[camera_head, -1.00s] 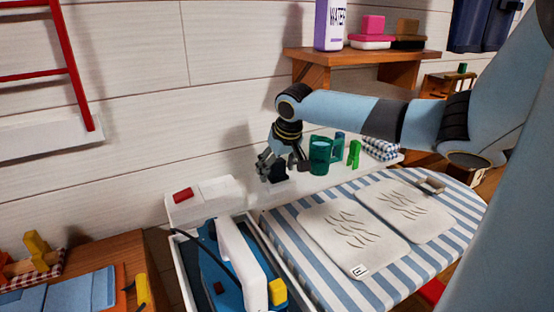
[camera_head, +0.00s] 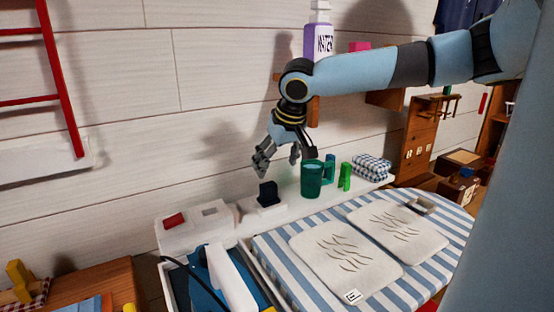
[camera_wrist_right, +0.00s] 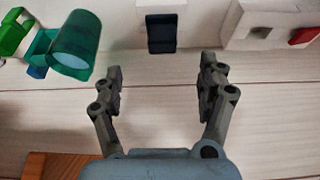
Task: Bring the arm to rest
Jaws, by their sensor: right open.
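My right gripper (camera_head: 283,166) is open and empty in the head view. It hangs above the white ledge along the wall, its fingers pointing down. The right arm (camera_head: 380,70) reaches in from the right. In the right wrist view the two fingers (camera_wrist_right: 160,88) stand apart with only the plank wall between them. A small black block on a white base (camera_head: 268,194) stands below the gripper, apart from it. It also shows in the right wrist view (camera_wrist_right: 161,32). My left gripper is not in view.
A dark green mug (camera_head: 312,180), a green clip-like item (camera_head: 345,177) and a checked cloth (camera_head: 372,167) are on the ledge. A purple water bottle (camera_head: 318,40) stands on a shelf behind the arm.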

